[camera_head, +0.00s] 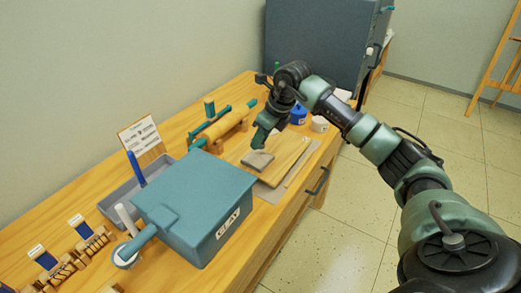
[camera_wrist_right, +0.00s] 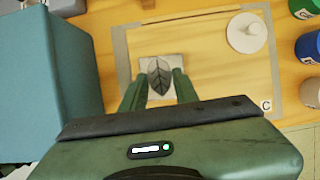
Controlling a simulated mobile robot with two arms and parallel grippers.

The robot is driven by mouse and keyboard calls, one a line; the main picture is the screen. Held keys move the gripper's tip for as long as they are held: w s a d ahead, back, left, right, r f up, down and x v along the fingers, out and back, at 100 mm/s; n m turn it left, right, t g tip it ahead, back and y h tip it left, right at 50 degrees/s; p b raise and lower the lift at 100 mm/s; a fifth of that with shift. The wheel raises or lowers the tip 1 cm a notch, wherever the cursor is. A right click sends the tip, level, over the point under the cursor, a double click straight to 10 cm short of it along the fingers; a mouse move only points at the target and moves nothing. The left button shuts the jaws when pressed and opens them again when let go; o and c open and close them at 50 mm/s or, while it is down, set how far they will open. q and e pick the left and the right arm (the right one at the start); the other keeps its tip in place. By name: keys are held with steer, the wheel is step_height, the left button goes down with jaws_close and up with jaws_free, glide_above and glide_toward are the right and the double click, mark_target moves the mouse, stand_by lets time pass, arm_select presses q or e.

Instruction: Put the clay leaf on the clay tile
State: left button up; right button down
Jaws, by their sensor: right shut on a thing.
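The clay leaf (camera_wrist_right: 160,76) is a grey, veined leaf shape between the fingers of my right gripper (camera_wrist_right: 160,84) in the wrist view. My right gripper (camera_head: 260,138) is shut on it, pointing down. The clay tile (camera_wrist_right: 149,65) is a light grey square behind the leaf. In the head view the tile (camera_head: 257,160) lies on the wooden board, just below the gripper. The leaf overlaps the tile in the wrist view; I cannot tell if they touch. The gripper hides the leaf in the head view. My left gripper is not in view.
A teal clay box (camera_head: 190,200) stands left of the wooden board (camera_head: 290,152). A roller rack (camera_head: 222,125) is behind. A blue jar (camera_head: 298,116) and a white jar (camera_head: 319,125) stand at the far right. A round pale knobbed piece (camera_wrist_right: 247,33) is near the board's far corner.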

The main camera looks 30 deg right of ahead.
mark_target(262, 147)
steer(key=shift+f, duration=2.5)
steer(key=c, duration=1.1)
jaws_free()
steer(key=shift+r, duration=0.25)
steer(key=v, duration=1.2)
steer(key=shift+s, duration=0.1)
steer(key=shift+f, duration=0.1)
